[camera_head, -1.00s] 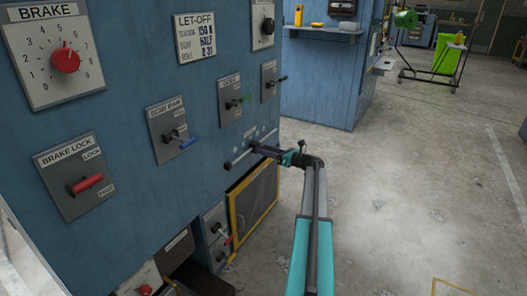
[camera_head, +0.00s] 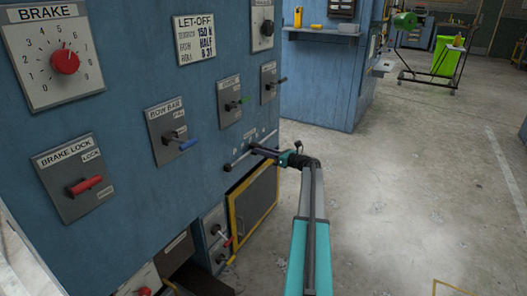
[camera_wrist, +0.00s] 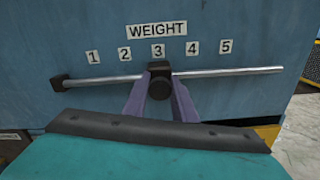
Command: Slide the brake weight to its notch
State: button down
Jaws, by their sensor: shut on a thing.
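In the wrist view, the brake weight (camera_wrist: 158,68), a dark block with a round knob, sits on a horizontal metal rod (camera_wrist: 220,72). It is under the number 3 of a row marked 1 to 5, below the WEIGHT label (camera_wrist: 157,30). My gripper (camera_wrist: 160,92) has its two purple fingers shut on the weight, one on each side of the knob. In the head view my gripper (camera_head: 264,151) reaches the rod (camera_head: 238,160) on the blue cabinet from the right; the weight is mostly hidden by the fingers there.
The brake dial (camera_head: 65,60), red brake lock lever (camera_head: 84,185) and blue-handled lever (camera_head: 181,143) are on the cabinet to the left. A yellow-framed panel (camera_head: 232,222) is below the rod.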

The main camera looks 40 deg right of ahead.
jog(key=a+p, duration=0.2)
jog(key=a, duration=0.1)
jog(key=s+a+p, duration=0.1)
jog(key=a, duration=0.1)
jog(key=shift+s+a+p, duration=0.2)
jog(key=shift+a+p, duration=0.15)
jog(key=shift+a, duration=0.05)
jog(key=c, duration=1.5)
grip_release()
jog(key=shift+o, duration=0.2)
jog(key=shift+s, duration=0.15)
jog(key=p+v, duration=0.2)
jog(key=v, duration=1.1)
jog(key=shift+s, duration=0.3)
jog(key=shift+d+f, duration=0.1)
